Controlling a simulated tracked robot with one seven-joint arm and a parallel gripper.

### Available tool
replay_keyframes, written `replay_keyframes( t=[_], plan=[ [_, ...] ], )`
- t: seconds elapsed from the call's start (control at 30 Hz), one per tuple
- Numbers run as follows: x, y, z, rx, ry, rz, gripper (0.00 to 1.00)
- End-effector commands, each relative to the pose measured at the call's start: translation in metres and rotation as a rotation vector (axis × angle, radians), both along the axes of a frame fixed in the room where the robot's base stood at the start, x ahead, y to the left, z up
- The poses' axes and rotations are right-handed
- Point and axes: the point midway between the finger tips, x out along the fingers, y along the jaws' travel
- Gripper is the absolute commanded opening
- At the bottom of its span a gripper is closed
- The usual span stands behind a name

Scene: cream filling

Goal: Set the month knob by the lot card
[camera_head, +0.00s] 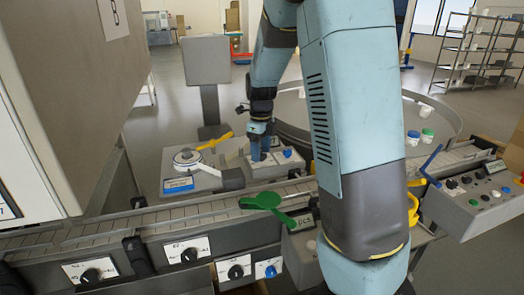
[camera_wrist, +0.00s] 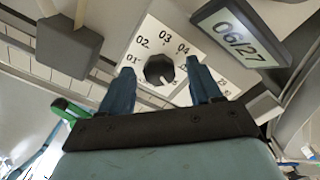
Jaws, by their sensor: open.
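The month knob (camera_wrist: 159,70) is dark and many-sided, on a white dial plate (camera_wrist: 146,38) in the wrist view. The numbers 01, 02, 03 and 04 show around it; others are hidden by my right finger. I cannot tell surely which number it points to. A dark-framed card (camera_wrist: 238,38) reading 06/27 is at the upper right; I cannot tell if it is the lot card. My gripper (camera_wrist: 161,66) is open, with one blue finger on each side of the knob and gaps between. In the head view my gripper (camera_head: 259,150) is over a grey panel box (camera_head: 285,167).
A conveyor (camera_head: 165,214) runs across in front of the box. A round device with a yellow handle (camera_head: 188,157) stands left of it. A green paddle (camera_head: 262,201) lies over the conveyor.

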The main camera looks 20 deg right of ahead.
Motion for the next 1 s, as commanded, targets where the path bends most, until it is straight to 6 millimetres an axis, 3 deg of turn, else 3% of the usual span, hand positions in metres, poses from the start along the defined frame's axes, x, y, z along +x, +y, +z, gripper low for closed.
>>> replay_keyframes(
  t=[0.6,0.8,1.0],
  plan=[
    [0.001,0.0,0.107,0.001,-0.004,0.001,0.64],
    [0.001,0.0,0.128,0.001,-0.002,0.0,0.64],
    [0.001,0.0,0.133,0.0,0.0,0.0,0.64]
  ],
)
